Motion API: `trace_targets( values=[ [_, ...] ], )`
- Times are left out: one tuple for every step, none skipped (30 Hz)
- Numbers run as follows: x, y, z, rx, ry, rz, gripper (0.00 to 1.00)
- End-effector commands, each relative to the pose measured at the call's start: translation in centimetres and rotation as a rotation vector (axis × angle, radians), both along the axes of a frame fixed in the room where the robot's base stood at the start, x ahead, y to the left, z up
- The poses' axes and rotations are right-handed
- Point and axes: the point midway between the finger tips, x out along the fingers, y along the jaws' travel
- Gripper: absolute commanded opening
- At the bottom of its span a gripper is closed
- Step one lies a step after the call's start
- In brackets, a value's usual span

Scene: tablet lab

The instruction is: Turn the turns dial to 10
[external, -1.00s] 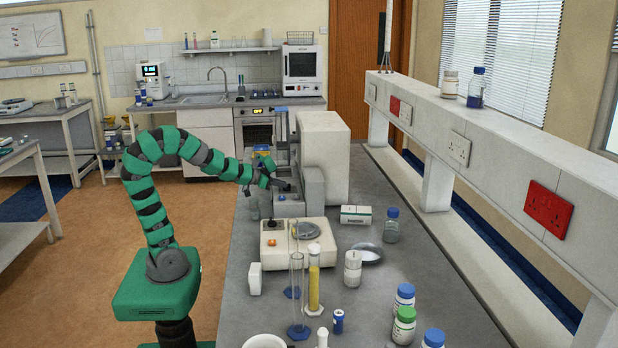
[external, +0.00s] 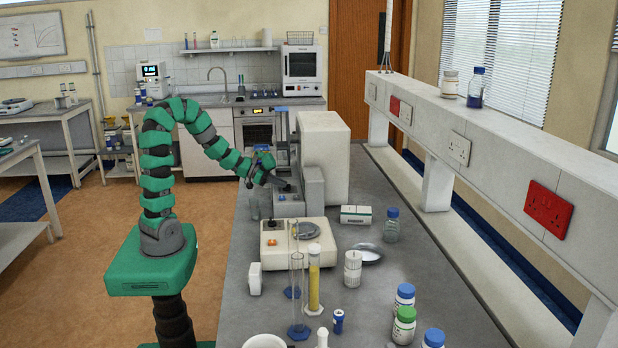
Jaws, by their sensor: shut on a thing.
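My gripper (external: 283,186) is at the front of a grey and white bench machine (external: 313,187) near the far end of the bench. The gripper points down and to the right at the machine's low front part (external: 289,208). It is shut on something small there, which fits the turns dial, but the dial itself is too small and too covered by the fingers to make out. No dial marking or number can be read in the external view.
A cream balance-like device (external: 298,246) stands just in front of the machine. A raised white shelf (external: 500,150) runs along the right.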

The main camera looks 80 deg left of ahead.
Motion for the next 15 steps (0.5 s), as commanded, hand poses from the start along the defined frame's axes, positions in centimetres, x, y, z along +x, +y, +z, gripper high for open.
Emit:
trace_targets(
  values=[
    [-0.01, 0.41, 0.71, -0.002, 0.002, -0.015, 0.00],
    [0.02, 0.44, 0.75, -0.001, 0.001, -0.029, 0.00],
    [0.01, 0.52, 0.70, 0.000, 0.003, -0.046, 0.00],
    [0.02, 0.57, 0.66, -0.002, 0.004, -0.060, 0.00],
    [0.02, 0.60, 0.69, -0.001, 0.003, -0.073, 0.00],
    [0.04, 0.66, 0.74, 0.000, 0.001, -0.091, 0.00],
    [0.03, 0.71, 0.73, 0.000, 0.003, -0.104, 0.00],
    [0.04, 0.71, 0.69, 0.000, 0.003, -0.119, 0.00],
    [0.09, 0.76, 0.71, -0.001, 0.000, -0.137, 0.00],
    [0.10, 0.85, 0.72, -0.001, 0.000, -0.149, 0.00],
    [0.12, 0.96, 0.71, 0.002, 0.001, -0.162, 0.00],
    [0.17, 1.05, 0.80, 0.002, -0.003, -0.179, 0.00],
    [0.22, 1.06, 0.81, 0.002, -0.004, -0.193, 0.00],
    [0.22, 1.06, 0.74, 0.001, -0.003, -0.207, 0.00],
    [0.21, 1.10, 0.65, 0.001, -0.001, -0.223, 0.00]
  ],
)
